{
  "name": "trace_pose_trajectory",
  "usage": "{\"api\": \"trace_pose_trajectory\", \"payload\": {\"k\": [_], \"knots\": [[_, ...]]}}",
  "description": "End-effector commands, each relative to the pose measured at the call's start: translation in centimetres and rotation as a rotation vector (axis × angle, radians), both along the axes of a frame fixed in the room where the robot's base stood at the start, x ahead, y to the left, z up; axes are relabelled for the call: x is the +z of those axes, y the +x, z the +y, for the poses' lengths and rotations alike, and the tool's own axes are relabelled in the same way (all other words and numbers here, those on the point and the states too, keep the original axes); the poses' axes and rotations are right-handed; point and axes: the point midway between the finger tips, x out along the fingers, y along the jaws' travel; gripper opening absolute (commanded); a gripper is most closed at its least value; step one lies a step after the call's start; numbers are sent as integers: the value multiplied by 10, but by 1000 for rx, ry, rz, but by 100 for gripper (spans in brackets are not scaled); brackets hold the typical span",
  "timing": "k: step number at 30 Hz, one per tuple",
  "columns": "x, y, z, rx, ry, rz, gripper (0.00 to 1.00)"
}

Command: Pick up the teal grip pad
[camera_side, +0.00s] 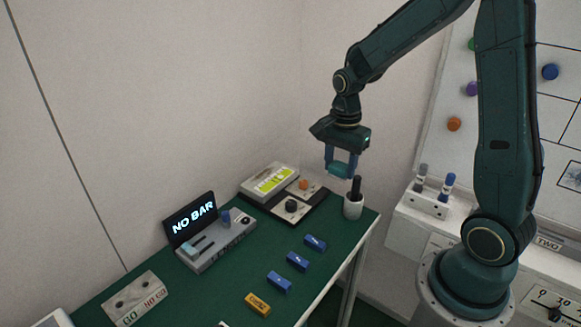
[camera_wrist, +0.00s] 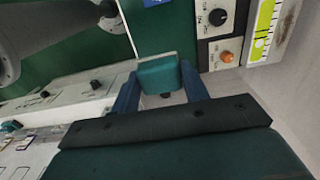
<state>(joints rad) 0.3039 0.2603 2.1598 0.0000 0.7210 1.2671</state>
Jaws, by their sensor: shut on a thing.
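My gripper (camera_side: 341,161) is shut on the teal grip pad (camera_side: 338,171) and holds it in the air above the far right corner of the green table (camera_side: 222,285). In the wrist view the teal pad (camera_wrist: 158,73) is a block between the two blue fingers of my gripper (camera_wrist: 160,80). The pad is clear of the table. Its underside is hidden in the wrist view.
A white cup (camera_side: 353,208) with a black handle in it stands just below the pad. Several blue blocks (camera_side: 297,261) and a yellow block (camera_side: 257,304) lie along the table's right side. Devices with knobs and a "NO BAR" display (camera_side: 194,220) line the wall side.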

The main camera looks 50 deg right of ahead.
Motion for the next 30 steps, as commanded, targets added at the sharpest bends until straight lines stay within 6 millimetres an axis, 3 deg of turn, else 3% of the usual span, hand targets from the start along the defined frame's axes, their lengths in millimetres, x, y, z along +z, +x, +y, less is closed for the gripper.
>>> {"api": "trace_pose_trajectory", "payload": {"k": [18,19,21,30], "knots": [[5,0,0,0,0,1,23],[5,0,0,0,0,0,41],[5,0,0,0,0,1,27],[5,7,-1,1,0,-1,26]]}}
